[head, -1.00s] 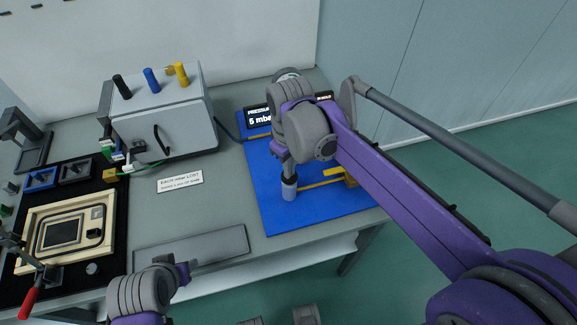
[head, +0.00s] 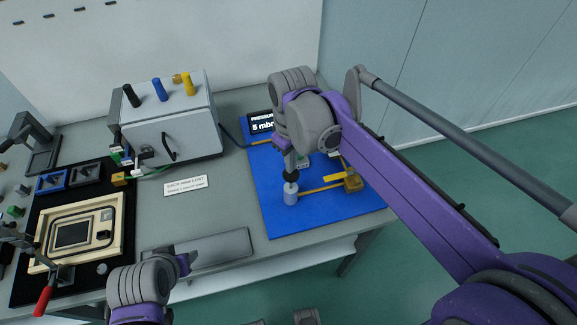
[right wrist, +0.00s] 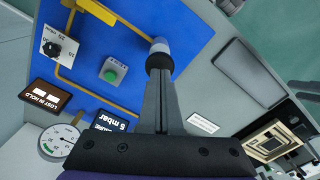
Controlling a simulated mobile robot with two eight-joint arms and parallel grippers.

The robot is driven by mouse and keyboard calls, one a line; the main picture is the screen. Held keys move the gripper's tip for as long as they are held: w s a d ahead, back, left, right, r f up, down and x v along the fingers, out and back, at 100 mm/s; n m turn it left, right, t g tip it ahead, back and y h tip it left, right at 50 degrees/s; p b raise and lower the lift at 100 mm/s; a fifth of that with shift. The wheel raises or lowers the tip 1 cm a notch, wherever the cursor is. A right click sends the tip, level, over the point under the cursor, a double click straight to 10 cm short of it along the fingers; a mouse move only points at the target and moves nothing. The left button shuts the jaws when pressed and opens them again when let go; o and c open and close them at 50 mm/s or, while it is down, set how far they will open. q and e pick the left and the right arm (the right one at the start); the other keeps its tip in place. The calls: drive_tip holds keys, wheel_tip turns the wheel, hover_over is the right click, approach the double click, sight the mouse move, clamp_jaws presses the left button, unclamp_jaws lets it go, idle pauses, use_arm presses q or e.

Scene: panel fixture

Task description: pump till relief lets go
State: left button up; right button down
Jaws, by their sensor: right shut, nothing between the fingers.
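The hand pump is a grey cylinder (head: 290,194) with a black knob (head: 290,175) on top, standing on the blue panel (head: 270,219). In the right wrist view the knob (right wrist: 159,63) lies at the tips of my right gripper (right wrist: 160,78). That gripper is shut and empty, and I cannot tell whether it touches the knob. A yellow pipe runs from the pump to a brass block (head: 353,184), possibly the relief. The pressure display (head: 262,122) reads about 5 mbar. My left gripper (head: 184,265) is low at the table's front, its jaws unclear.

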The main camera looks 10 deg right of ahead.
sight(291, 175)
drive_tip(key=shift+f+b, duration=1.75)
drive_tip(key=shift+f, duration=1.15)
drive_tip(key=shift+r+p, duration=1.95)
drive_tip(key=shift+r, duration=1.05)
drive_tip(key=shift+f, duration=0.1)
drive_tip(key=shift+f+b, duration=1.7)
drive_tip(key=shift+f, duration=1.1)
drive_tip(key=shift+r+p, duration=1.85)
drive_tip(key=shift+r, duration=1.05)
